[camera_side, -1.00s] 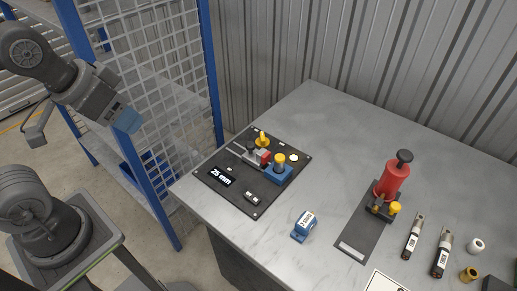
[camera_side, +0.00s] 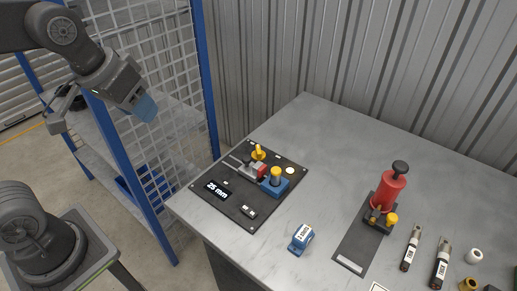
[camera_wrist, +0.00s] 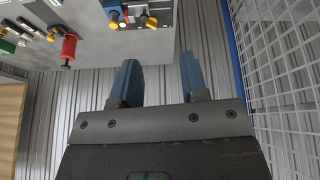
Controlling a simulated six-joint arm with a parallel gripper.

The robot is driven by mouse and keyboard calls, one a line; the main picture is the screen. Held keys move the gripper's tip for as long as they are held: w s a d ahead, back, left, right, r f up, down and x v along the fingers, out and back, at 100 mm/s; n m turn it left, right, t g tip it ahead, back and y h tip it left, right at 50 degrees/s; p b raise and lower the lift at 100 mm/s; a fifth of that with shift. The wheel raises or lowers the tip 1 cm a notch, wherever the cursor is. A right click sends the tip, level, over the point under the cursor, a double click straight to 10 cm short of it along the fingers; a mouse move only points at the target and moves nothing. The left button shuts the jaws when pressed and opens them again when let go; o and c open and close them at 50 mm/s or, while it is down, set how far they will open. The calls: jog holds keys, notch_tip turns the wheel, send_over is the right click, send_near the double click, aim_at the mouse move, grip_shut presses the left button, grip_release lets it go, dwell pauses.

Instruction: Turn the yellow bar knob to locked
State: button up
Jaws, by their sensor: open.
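On the black panel (camera_side: 232,205) at the table's left corner, a yellow knob (camera_side: 258,153) stands at the back beside a red and grey fitting. A yellow round cap (camera_side: 276,173) sits on a blue block in front of it. Which way the knob points is too small to tell. My gripper (camera_side: 146,108) is up in the air to the left of the panel, in front of the mesh and well away from the knob. In the wrist view its two blue fingers (camera_wrist: 159,64) are apart with nothing between them.
A red pump (camera_side: 388,192) with another yellow knob (camera_side: 391,219), a small blue device (camera_side: 300,237) and several tools lie farther right. The table's back middle is clear.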

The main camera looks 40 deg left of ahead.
jog(key=w+d+n+g, duration=0.1)
jog(key=w+n+g, duration=0.1)
jog(key=w, duration=0.8)
jog(key=n+g, duration=0.3)
jog(key=n, duration=0.3)
send_over(259, 149)
notch_tip(259, 149, down, 15)
notch_tip(259, 149, down, 14)
jog(key=shift+r, duration=0.1)
grip_shut()
